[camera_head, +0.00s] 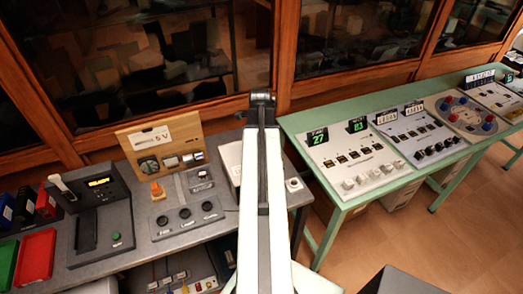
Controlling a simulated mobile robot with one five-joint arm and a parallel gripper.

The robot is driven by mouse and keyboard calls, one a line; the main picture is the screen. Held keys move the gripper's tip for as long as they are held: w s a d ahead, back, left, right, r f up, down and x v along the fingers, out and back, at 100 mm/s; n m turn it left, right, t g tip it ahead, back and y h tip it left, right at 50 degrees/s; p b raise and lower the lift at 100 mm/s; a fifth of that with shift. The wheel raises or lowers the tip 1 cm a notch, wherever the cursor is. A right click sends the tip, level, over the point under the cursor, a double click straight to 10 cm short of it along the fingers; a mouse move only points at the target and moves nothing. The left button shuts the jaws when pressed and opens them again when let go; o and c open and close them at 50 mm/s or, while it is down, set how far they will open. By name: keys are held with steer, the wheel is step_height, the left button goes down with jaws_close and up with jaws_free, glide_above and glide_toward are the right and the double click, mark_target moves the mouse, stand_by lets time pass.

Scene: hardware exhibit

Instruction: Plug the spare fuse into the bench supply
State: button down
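A grey console (180,218) with three dark knobs stands on the left bench, below an upright tan board (163,150) marked "5 V". This looks like the bench supply, but its label is too small to read. A small orange piece (157,190) stands upright at the console's left back. I cannot tell whether it is the spare fuse. No other fuse can be made out. My pale arm rises through the middle of the picture and hides part of the bench. My gripper cannot be made out.
A dark instrument with a yellow display (99,182) stands left of the console. Red (36,256) and green (7,262) trays lie at the far left. A green table (330,213) with several panels stands right. Glass cabinets line the back. Wooden floor (390,240) shows at lower right.

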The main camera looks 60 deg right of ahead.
steer(key=shift+f+b, duration=0.5)
stand_by(0.8)
steer(key=shift+c, duration=2)
jaws_free()
steer(key=shift+r, duration=0.1)
step_height(320, 180, up, 7)
steer(key=p, duration=0.7)
